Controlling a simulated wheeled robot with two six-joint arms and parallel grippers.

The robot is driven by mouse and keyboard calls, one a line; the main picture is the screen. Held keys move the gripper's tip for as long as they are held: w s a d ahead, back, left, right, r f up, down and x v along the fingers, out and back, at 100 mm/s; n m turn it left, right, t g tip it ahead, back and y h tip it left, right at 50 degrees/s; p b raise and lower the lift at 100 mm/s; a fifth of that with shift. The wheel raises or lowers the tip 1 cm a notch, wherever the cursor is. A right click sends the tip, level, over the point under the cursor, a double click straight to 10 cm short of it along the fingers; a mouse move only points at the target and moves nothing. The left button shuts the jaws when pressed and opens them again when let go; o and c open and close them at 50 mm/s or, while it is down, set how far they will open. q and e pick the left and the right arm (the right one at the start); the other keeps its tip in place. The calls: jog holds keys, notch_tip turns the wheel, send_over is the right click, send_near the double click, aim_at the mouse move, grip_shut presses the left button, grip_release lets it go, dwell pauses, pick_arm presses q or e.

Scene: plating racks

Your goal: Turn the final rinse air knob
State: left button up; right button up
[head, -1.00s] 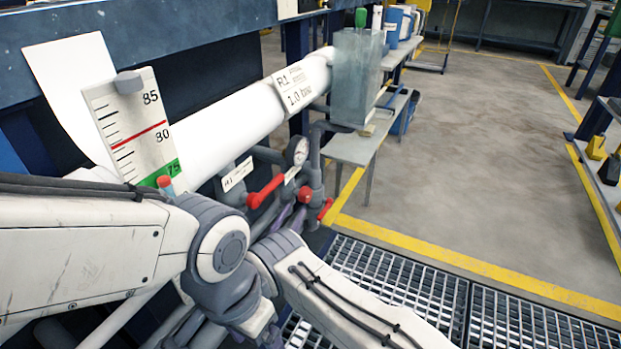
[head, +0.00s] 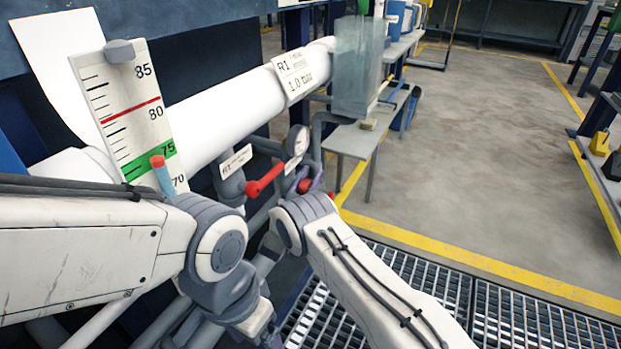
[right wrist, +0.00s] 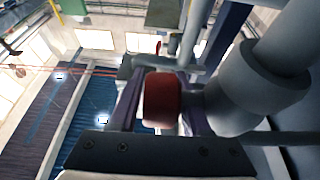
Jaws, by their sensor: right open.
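A red round knob (head: 304,186) sits low on the pipework below a small round gauge (head: 299,140); my wrist partly hides it in the head view. In the right wrist view the red knob (right wrist: 162,98) is large and central, on a grey fitting. My right gripper (head: 311,180) is at the knob. In the right wrist view its dark purple fingers (right wrist: 160,75) are open, one on each side of the knob; I cannot tell whether they touch it. A white label (head: 298,77) reading R1 and 1.0 bar is on the white pipe above.
A red lever handle (head: 265,178) lies just left of the knob, close to my right gripper. Grey pipes crowd around it. A level scale (head: 128,112) stands at left. A bench (head: 350,140) with a clear block (head: 358,70) is behind.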

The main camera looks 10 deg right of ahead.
grip_shut()
jog(key=g+y+p, duration=0.1)
jog(key=g+p, duration=0.1)
jog(key=p, duration=0.1)
jog(key=f+g+y+p, duration=0.1)
jog(key=p, duration=0.1)
jog(key=shift+w+d+f+g+p, duration=0.1)
jog(key=shift+f+g+p, duration=0.05)
jog(key=shift+g+p, duration=0.25)
grip_release()
